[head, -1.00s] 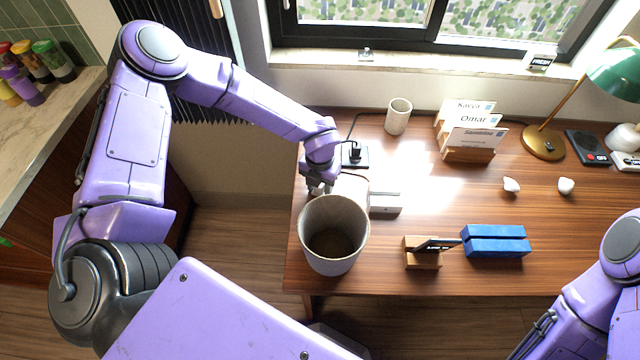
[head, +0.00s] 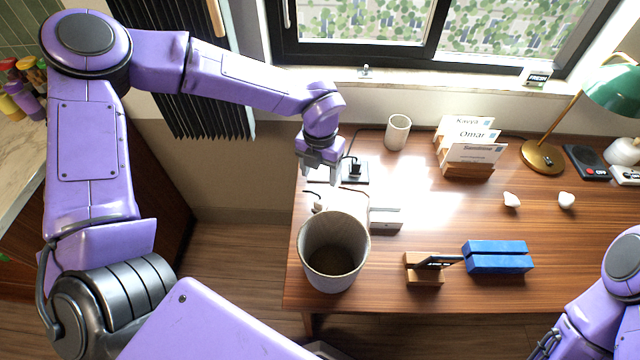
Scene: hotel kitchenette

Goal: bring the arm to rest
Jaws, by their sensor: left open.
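My left arm reaches in from the left in the head view. Its gripper (head: 321,178) is open and empty, above the left end of the wooden desk, behind the large pale bin and next to the black socket. My right arm (head: 610,285) shows at the lower right; its gripper is outside the picture.
A black socket (head: 356,173) lies near the left gripper.

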